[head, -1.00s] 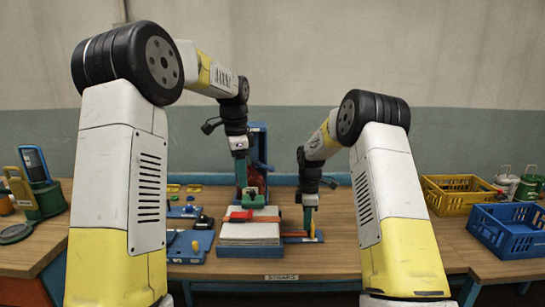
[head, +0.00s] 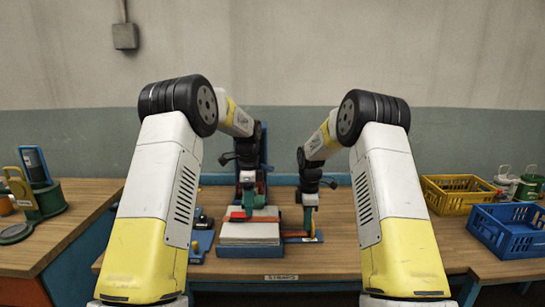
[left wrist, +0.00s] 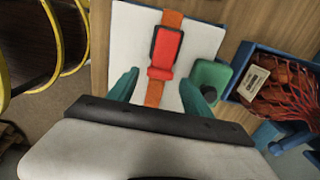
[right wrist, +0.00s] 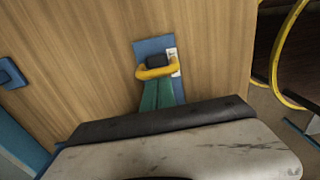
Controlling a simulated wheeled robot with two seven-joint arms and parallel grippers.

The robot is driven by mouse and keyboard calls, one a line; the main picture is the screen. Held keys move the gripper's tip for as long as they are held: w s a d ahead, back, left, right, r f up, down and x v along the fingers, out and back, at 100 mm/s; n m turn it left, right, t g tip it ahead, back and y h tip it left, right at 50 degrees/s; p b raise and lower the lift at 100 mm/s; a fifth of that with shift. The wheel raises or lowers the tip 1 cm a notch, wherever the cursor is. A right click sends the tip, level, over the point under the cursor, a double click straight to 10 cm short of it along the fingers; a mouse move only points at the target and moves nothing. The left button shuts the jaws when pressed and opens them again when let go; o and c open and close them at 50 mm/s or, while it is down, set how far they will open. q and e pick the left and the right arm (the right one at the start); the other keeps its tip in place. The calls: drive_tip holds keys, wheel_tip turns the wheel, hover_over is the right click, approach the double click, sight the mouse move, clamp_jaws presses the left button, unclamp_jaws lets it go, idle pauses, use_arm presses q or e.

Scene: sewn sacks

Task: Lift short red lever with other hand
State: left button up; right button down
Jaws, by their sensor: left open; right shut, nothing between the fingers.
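A short red lever (left wrist: 166,48) with a dark frame sits on an orange strap (left wrist: 154,92) across a white padded stack (left wrist: 135,35). In the head view the red lever (head: 238,216) is on top of the white stack (head: 250,232). My left gripper (left wrist: 160,78) is open, its teal fingers on either side of the strap near the lever's lower end. I cannot tell whether they touch it. My right gripper (right wrist: 158,84) is shut and empty at a yellow handle (right wrist: 152,73) on a blue plate (right wrist: 148,47), right of the stack.
A green block (left wrist: 208,76) stands close beside my left gripper. A blue box (left wrist: 240,80) of red netting is right of it in the left wrist view. Yellow (head: 428,200) and blue (head: 484,240) crates stand at the right.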

use_arm(q)
drive_tip(key=shift+f, duration=1.5)
drive_tip(key=shift+c, duration=0.5)
drive_tip(key=c, duration=1.1)
drive_tip(key=shift+r, duration=0.1)
drive_tip(key=shift+a+r, duration=0.15)
drive_tip(key=shift+r, duration=0.6)
